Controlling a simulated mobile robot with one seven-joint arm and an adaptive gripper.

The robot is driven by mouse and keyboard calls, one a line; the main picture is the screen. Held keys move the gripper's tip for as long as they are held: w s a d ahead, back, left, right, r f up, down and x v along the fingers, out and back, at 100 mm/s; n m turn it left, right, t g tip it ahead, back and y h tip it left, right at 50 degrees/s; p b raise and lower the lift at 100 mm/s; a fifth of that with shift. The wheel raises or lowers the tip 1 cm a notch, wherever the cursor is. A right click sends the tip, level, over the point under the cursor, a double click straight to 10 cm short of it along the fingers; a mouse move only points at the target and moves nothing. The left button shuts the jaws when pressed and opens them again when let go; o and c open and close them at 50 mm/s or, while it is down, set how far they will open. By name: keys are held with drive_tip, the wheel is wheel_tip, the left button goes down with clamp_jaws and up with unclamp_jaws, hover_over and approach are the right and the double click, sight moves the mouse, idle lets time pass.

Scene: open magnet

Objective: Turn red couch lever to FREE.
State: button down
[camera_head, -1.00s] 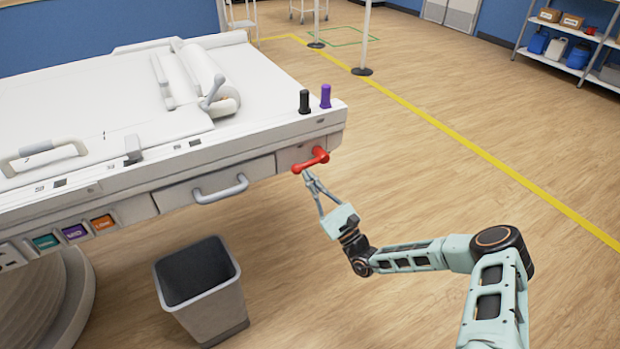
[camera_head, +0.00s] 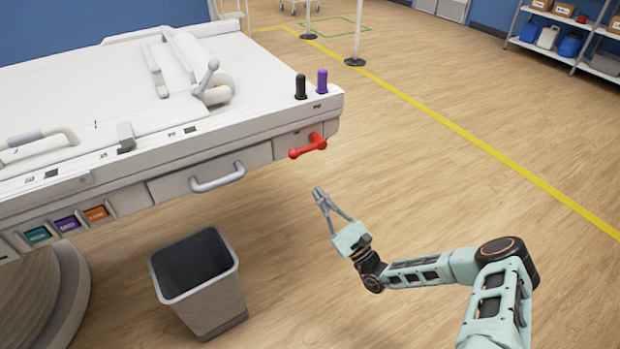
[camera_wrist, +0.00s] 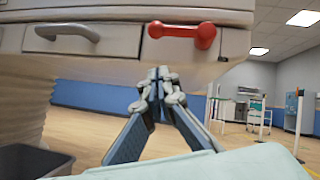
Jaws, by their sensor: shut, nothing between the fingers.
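The red couch lever (camera_head: 308,146) is on the front face of the white couch, near its right corner. It points left from its pivot and its left end hangs slightly lower in the head view. In the wrist view the red lever (camera_wrist: 182,34) lies almost level, with its larger round knob at the right. My gripper (camera_head: 319,190) is shut and empty, below the lever and apart from it. In the wrist view the closed fingertips (camera_wrist: 159,73) show just below the lever. I cannot read any FREE mark.
A grey drawer handle (camera_head: 218,177) is left of the lever. A grey bin (camera_head: 205,295) stands on the floor below. Black (camera_head: 300,87) and purple (camera_head: 322,82) knobs stand on the couch corner. The floor to the right is open.

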drive_tip(key=v, duration=0.4)
drive_tip(key=shift+s+a+f, duration=0.1)
drive_tip(key=shift+s+a, duration=0.05)
drive_tip(key=shift+a, duration=0.05)
